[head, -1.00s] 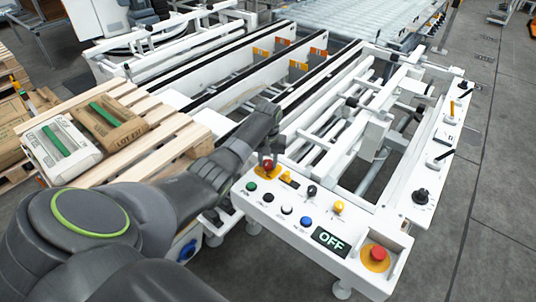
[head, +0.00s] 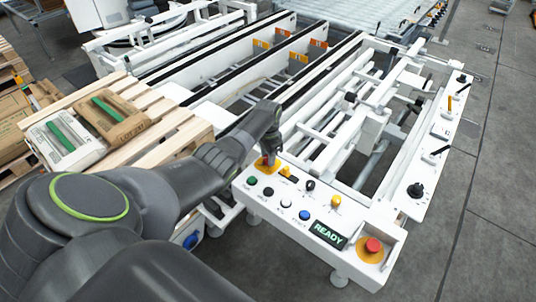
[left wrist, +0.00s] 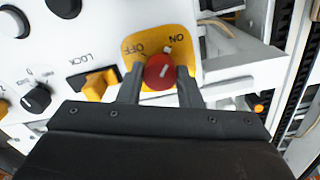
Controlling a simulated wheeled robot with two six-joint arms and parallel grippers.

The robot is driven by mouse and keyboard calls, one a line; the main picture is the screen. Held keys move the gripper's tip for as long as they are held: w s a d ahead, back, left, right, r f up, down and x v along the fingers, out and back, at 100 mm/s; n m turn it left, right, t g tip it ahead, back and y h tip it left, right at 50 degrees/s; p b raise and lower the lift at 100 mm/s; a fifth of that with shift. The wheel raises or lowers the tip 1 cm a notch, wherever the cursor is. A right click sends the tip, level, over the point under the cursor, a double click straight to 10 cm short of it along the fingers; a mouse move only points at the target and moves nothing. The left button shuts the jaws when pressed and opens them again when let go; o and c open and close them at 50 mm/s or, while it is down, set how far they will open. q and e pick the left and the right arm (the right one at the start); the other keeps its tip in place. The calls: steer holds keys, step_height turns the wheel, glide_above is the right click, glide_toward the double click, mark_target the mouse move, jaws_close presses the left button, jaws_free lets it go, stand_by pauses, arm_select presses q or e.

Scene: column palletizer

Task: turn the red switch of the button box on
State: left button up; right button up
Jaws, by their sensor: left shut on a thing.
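The red switch (left wrist: 158,74) is a round knob on a yellow plate (left wrist: 133,46) marked OFF and ON, which reads upside down in the left wrist view. Its white line tilts toward the ON side. My left gripper (left wrist: 160,86) is shut on the knob, one finger on each side. In the head view, my left gripper (head: 267,155) is over the yellow plate at the far left corner of the button box (head: 268,207) and hides most of the knob. The display (head: 328,234) reads READY in green. My right gripper is not in view.
Black, white, blue and yellow controls and a yellow LOCK switch (left wrist: 96,84) are close by. A red emergency button (head: 373,245) is at the box's right end. A pallet (head: 165,150) with bags stands left; conveyor rails lie behind.

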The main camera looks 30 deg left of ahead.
arm_select(q)
steer(key=shift+r+m, duration=0.1)
steer(key=shift+m, duration=0.5)
steer(key=o, duration=1)
step_height(320, 180, up, 17)
steer(key=shift+r, duration=0.2)
stand_by(0.4)
